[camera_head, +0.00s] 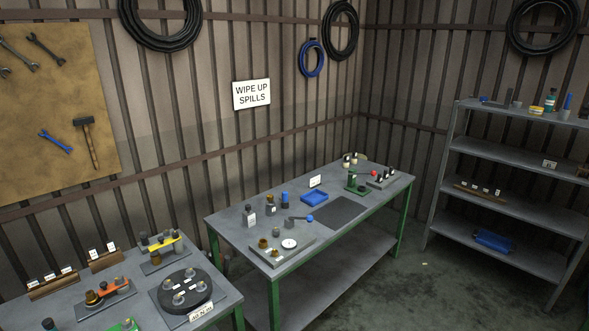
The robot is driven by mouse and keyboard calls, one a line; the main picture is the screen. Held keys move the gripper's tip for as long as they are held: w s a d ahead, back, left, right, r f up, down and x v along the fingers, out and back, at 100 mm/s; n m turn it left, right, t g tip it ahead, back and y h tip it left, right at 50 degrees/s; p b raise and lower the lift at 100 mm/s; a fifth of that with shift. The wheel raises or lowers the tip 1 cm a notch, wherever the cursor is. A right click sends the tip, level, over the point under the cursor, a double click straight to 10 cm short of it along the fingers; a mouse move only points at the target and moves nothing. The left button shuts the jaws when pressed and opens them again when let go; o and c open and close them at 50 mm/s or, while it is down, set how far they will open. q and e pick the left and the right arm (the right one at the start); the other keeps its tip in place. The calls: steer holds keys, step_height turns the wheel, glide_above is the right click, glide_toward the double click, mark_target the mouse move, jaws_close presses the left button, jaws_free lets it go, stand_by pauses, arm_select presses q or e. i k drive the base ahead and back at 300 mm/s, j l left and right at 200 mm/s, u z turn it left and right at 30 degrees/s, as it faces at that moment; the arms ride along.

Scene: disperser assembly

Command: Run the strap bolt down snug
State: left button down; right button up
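Neither of my grippers is in view. I cannot make out the strap bolt for certain at this size. On the near bench (66,306), an orange piece with a dark brass-coloured cylinder (106,291) sits on a grey plate. A black round plate (184,291) with several metal pieces on it lies to its right, with a small label in front. Behind it, a yellow strip (163,247) with several dark cylinders stands on a grey base. On the far bench (229,223), a grey plate (284,256) bears brass-coloured parts and a white disc.
The far bench also holds a blue tray (314,196), a dark mat (343,210), a green fixture (356,184) and small bottles. Labelled wooden racks (53,284) line the near bench's back. A grey shelf unit (502,154) stands right; floor (400,285) between is clear.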

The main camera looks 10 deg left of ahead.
mark_target(119, 279)
steer(key=u, duration=1.7)
